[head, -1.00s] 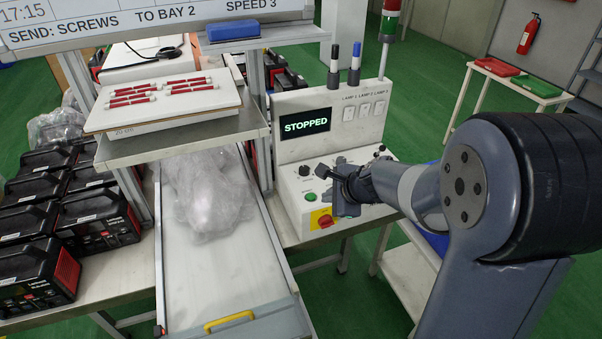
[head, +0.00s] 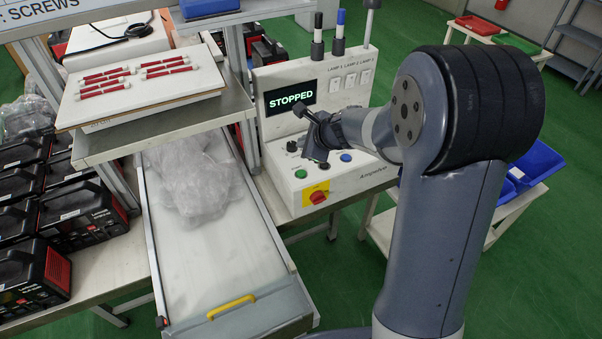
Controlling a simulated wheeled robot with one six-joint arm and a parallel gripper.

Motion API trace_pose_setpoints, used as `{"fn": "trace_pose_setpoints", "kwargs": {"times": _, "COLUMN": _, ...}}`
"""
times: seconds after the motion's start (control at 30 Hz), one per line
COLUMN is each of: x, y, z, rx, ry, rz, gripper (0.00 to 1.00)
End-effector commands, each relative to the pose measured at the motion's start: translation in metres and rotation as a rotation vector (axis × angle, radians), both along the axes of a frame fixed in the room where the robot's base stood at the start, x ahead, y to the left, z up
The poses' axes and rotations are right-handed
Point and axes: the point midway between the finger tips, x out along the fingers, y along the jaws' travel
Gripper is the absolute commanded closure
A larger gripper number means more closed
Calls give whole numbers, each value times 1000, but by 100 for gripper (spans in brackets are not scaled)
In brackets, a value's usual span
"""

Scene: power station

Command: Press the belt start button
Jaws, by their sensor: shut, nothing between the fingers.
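The control box (head: 345,183) stands right of the conveyor belt (head: 215,250). Its screen (head: 290,98) reads STOPPED. On its sloped top are a green button (head: 300,173), a blue button (head: 346,157), a black knob (head: 292,146) and a red rotary switch on a yellow plate (head: 317,197). My gripper (head: 311,140) is shut and empty. It hangs over the box's top, up and right of the green button in the picture, and appears apart from it. It hides part of the panel behind the knob.
A clear plastic bag (head: 190,175) lies on the belt, below a shelf with a white board (head: 140,88) of red tubes. Black and red units (head: 30,270) crowd the left. Blue bins (head: 530,165) stand on a table at right.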

Motion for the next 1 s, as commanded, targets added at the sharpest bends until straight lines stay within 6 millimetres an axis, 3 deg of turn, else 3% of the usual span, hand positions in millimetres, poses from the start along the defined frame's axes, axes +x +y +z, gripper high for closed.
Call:
{"fn": "trace_pose_setpoints", "kwargs": {"times": 0.6, "x": 0, "y": 0, "z": -76, "rx": 0, "ry": 0, "rz": 0, "gripper": 100}}
{"fn": "trace_pose_setpoints", "kwargs": {"times": 1.0, "x": 0, "y": 0, "z": -82, "rx": 0, "ry": 0, "rz": 0, "gripper": 100}}
